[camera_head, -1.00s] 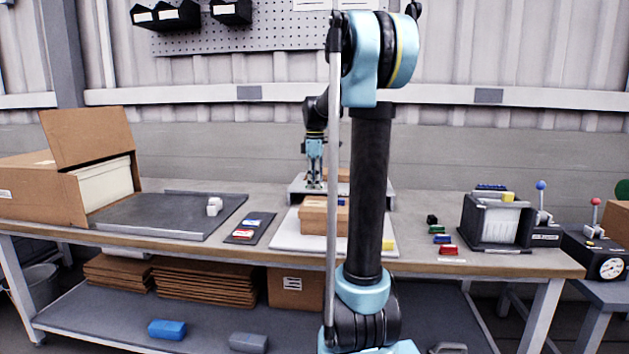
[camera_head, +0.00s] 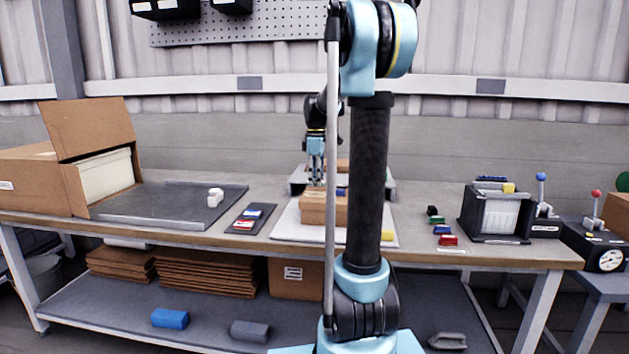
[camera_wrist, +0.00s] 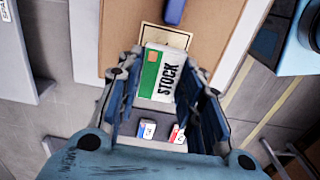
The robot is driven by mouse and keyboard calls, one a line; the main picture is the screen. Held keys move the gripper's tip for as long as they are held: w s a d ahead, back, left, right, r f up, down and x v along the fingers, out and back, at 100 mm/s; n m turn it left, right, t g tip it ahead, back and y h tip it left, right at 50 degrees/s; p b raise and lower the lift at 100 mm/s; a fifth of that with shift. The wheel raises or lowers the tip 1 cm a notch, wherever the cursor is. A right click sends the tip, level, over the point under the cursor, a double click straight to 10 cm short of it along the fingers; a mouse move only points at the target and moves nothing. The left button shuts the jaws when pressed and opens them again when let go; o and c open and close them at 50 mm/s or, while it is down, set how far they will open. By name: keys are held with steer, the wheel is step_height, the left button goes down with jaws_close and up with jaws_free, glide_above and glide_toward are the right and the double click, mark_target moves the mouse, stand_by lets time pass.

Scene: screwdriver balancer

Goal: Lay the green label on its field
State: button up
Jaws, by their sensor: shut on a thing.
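The green label (camera_wrist: 158,74), white with a green band and the word STOCK, is between the fingers of my gripper (camera_wrist: 157,108) in the wrist view. My gripper is shut on it. In the head view my gripper (camera_head: 316,182) points down just above the cardboard box (camera_head: 313,208); the label is too small to make out there. The box top (camera_wrist: 213,25) shows a pale field with a dark outline (camera_wrist: 181,38). The label covers much of this field in the wrist view. Whether the label touches the box I cannot tell.
A blue object (camera_wrist: 174,10) sits on the box beyond the field. The box stands on a white board (camera_head: 285,230). A dark label tray (camera_head: 237,229) lies left of it. A grey tray (camera_head: 150,205) and an open carton (camera_head: 92,165) stand farther left.

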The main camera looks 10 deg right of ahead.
steer(key=shift+f, duration=1.65)
stand_by(1.4)
steer(key=o, duration=0.9)
step_height(320, 180, up, 12)
steer(key=shift+w+f, duration=0.1)
